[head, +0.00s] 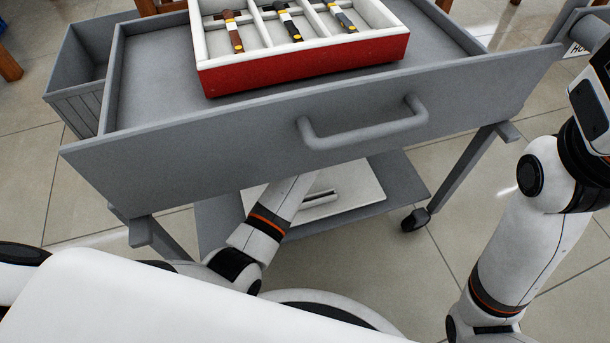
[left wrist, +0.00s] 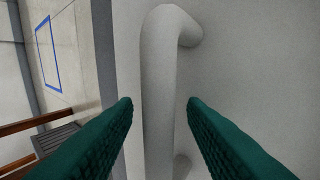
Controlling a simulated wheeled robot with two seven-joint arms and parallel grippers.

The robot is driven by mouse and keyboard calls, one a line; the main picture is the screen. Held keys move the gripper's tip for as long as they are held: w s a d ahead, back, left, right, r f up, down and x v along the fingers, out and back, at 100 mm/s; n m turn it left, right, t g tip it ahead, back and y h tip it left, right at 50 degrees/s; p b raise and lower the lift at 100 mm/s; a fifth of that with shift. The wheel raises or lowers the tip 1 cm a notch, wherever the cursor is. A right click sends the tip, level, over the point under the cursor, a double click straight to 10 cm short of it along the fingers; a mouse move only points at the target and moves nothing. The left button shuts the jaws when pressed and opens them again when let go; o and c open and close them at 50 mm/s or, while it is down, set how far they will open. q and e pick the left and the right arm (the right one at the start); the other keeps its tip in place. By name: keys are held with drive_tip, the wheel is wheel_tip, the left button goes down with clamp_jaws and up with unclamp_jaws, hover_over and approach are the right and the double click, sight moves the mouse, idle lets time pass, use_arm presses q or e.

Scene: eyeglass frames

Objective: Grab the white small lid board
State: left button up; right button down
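A flat white board (head: 352,190) lies on the low shelf under the grey drawer, with a bar-like handle (head: 318,199) on top. The drawer front and my left arm hide part of it. My left arm reaches under the drawer front, which hides its gripper in the head view. In the left wrist view my left gripper (left wrist: 160,101) is open. Its two green fingers stand on either side of a pale bar handle (left wrist: 158,90) on a pale flat surface, with gaps showing on both sides. My right arm stands at the right; its gripper is out of view.
The grey drawer (head: 270,150) with its front handle (head: 365,130) overhangs the low shelf (head: 402,180). A red-sided white tray (head: 300,70) with several slim items sits in the drawer. A caster wheel (head: 415,219) stands at the shelf's right.

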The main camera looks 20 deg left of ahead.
use_arm(q)
clamp_jaws()
drive_tip(key=shift+r, duration=0.15)
